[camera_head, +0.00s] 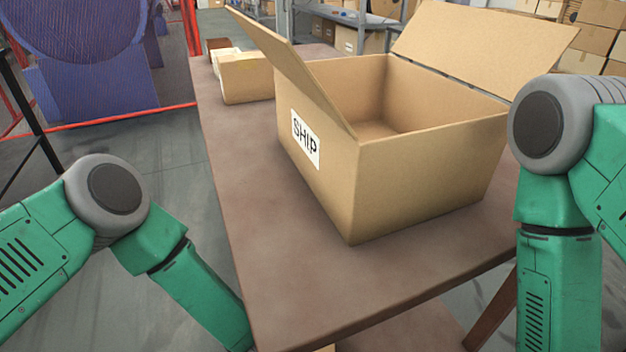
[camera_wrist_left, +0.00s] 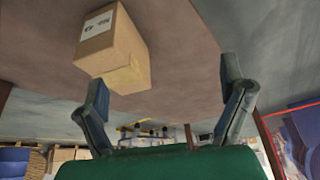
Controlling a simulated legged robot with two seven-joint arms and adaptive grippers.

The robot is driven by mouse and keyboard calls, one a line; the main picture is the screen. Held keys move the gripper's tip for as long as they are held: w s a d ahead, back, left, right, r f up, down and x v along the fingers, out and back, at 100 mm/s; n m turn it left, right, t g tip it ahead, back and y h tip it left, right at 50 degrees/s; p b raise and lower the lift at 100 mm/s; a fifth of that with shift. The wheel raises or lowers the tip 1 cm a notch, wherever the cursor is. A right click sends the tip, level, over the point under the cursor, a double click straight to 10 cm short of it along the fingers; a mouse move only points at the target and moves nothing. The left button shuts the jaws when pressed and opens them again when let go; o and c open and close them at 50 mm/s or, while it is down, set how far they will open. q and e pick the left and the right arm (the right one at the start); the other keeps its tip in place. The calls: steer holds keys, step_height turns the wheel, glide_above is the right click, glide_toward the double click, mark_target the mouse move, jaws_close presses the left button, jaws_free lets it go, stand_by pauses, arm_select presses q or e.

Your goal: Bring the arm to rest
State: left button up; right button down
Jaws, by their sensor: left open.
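My left arm (camera_head: 110,195) comes in from the left in the head view, and its forearm runs down out of the bottom of the picture beside the table edge. My left gripper (camera_wrist_left: 163,72) shows in the left wrist view with its two dark fingers wide apart and nothing between them. My right arm (camera_head: 560,130) is at the right of the head view with its forearm pointing down. The right gripper is below the picture and hidden.
A brown table (camera_head: 270,265) carries an open cardboard box (camera_head: 420,180) marked SHIP and smaller boxes (camera_head: 246,78) behind it. A labelled box (camera_wrist_left: 110,45) lies beyond my left fingers, in a seemingly upside-down view. A purple machine (camera_head: 95,85) stands behind red rails.

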arm_select(q)
steer(key=s+a+r+n+g, duration=0.15)
steer(key=s+a+r, duration=0.25)
steer(key=s+a, duration=0.7)
steer(key=s+a+r+g, duration=0.3)
steer(key=s+a+r, duration=0.1)
steer(key=s+a, duration=0.75)
step_height(320, 180, up, 11)
steer(key=w+d+p, duration=0.1)
steer(key=p, duration=1)
steer(key=shift+w+d+r+m+y, duration=0.2)
steer(key=shift+w+d+m+y, duration=0.05)
steer(key=shift+d+m+y, duration=0.1)
